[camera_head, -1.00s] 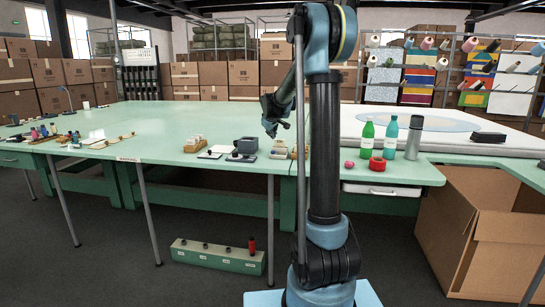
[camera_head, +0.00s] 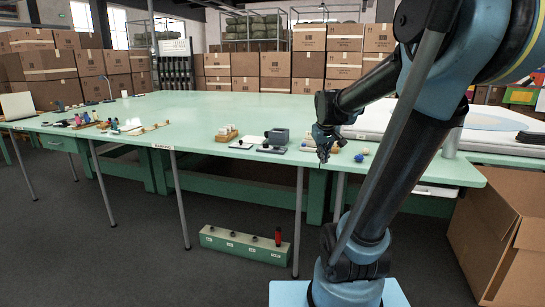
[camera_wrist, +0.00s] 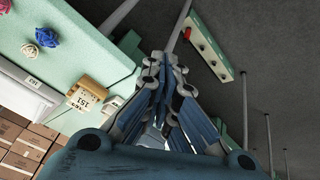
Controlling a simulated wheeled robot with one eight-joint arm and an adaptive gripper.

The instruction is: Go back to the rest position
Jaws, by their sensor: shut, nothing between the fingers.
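My gripper (camera_head: 324,158) hangs at the end of my bent arm, at the front edge of the green table (camera_head: 190,112) in the head view. Its fingers point down. In the wrist view my gripper (camera_wrist: 164,62) shows its fingers drawn together at the tips, with nothing seen between them. The table's edge (camera_wrist: 128,50) lies to the left of the fingers there, and dark floor lies to the right. My arm's upper links cover the right part of the head view and hide part of the table behind them.
Yarn balls (camera_head: 359,158) and a grey device (camera_head: 278,138) sit near the table's front edge. A wooden block marked 151 (camera_wrist: 92,92) is close to the fingers. A green box (camera_head: 245,244) stands on the floor; an open cardboard box (camera_head: 500,225) is at right.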

